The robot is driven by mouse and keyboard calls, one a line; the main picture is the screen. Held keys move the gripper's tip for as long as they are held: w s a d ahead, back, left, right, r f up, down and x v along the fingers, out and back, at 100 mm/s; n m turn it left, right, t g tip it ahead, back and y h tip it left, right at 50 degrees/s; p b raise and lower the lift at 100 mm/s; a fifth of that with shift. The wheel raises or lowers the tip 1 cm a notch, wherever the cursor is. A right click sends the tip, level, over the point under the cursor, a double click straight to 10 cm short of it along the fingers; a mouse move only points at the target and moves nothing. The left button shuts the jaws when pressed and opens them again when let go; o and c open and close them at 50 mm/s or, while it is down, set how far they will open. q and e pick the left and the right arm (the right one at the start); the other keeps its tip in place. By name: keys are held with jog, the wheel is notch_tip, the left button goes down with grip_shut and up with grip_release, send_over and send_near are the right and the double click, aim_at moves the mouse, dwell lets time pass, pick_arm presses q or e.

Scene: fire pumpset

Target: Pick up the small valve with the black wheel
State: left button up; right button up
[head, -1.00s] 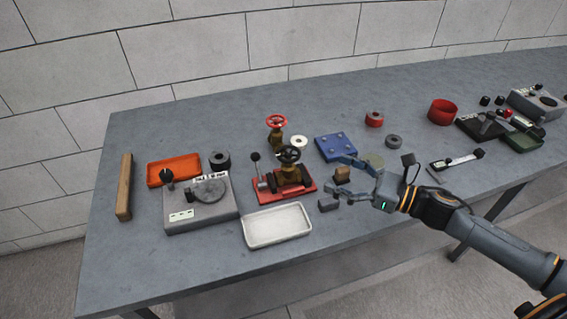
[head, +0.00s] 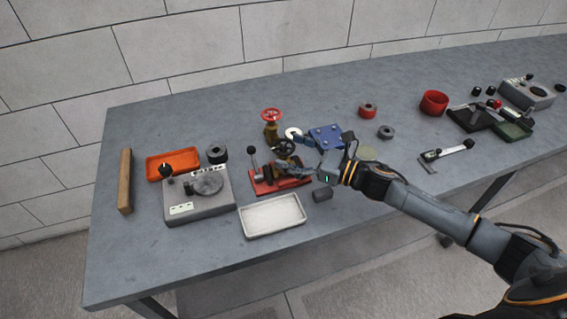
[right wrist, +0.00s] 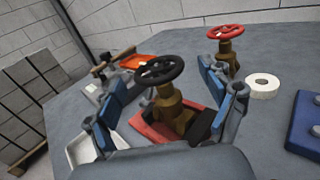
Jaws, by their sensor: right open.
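The small valve with the black wheel (head: 284,147) stands upright at the red-based fixture (head: 263,187). In the right wrist view its black wheel (right wrist: 160,70) and brass body show clearly. My right gripper (head: 299,157) reaches in from the right and partly hides the valve. In the right wrist view my open right gripper (right wrist: 172,92) has one blue-padded finger on each side of the valve; I see no contact. My left gripper is not in view.
A brass valve with a red wheel (head: 271,116) stands just behind, beside a white ring (head: 293,133). A blue block (head: 326,135) lies to the right. A white tray (head: 244,225) and a dark block (head: 322,194) lie in front. A grey device (head: 222,208) stands left.

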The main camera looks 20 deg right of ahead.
jog(key=shift+x, duration=1.25)
jog(key=shift+d, duration=0.1)
grip_shut()
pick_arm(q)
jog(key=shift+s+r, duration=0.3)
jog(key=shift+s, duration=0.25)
pick_arm(e)
jog(key=shift+r, duration=0.2)
jog(key=shift+r+p, duration=0.25)
jog(key=shift+p, duration=0.15)
jog(key=r+p, duration=0.2)
jog(key=r, duration=0.1)
jog(key=shift+s+r+p, duration=0.35)
pick_arm(q)
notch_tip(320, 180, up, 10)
jog(key=p, duration=0.7)
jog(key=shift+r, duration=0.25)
pick_arm(e)
jog(key=s+a+r, duration=0.5)
jog(key=s+r, duration=0.3)
jog(key=s, duration=0.4)
jog(key=shift+s+r, duration=0.25)
jog(key=shift+r, duration=0.05)
